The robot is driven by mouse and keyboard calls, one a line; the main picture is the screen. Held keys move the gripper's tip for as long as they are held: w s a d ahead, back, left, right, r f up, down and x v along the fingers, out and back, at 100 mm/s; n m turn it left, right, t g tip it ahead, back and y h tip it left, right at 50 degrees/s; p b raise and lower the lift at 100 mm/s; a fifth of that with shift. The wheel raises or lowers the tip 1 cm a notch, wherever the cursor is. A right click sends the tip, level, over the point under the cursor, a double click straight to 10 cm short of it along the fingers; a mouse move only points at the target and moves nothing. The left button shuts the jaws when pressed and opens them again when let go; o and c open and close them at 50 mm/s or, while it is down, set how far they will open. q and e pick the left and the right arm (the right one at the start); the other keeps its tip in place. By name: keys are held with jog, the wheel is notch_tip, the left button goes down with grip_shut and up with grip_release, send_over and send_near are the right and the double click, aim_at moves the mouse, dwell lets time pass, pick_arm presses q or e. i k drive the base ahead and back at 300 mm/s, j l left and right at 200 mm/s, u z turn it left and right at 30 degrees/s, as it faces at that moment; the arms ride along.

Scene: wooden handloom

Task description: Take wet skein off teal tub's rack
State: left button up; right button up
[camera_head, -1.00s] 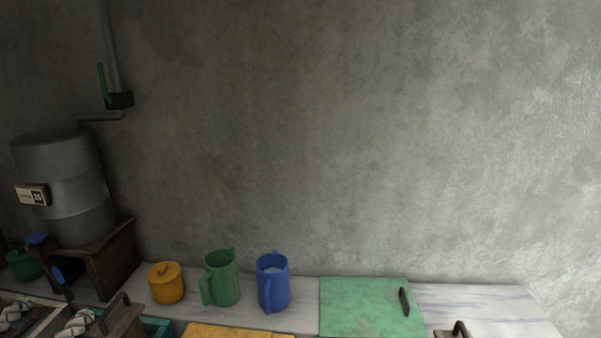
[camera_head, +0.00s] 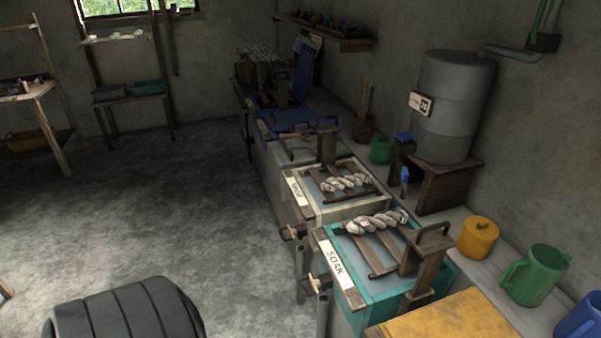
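The teal tub (camera_head: 378,283) stands at the lower right of the middle, with a white label reading SOAK on its front. A wooden rack (camera_head: 391,250) with a dark handle lies across its top. A pale twisted skein (camera_head: 377,222) rests on the rack's far end, over the tub. Whether it is wet cannot be told. Neither of my grippers shows in the head view.
A cream tub (camera_head: 338,208) with another twisted skein (camera_head: 345,183) stands just behind. Open concrete floor (camera_head: 170,190) lies left of the tubs.

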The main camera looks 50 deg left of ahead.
aim_at(358, 227)
jog(key=u, duration=1)
jog(key=i+j+z, duration=0.3)
jog(key=j, duration=0.3)
jog(key=i+j+z, duration=0.1)
jog(key=i+j, duration=0.2)
jog(key=i+j+z, duration=0.15)
jog(key=j, duration=0.2)
jog(key=i+j+z, duration=0.15)
jog(key=j, duration=0.25)
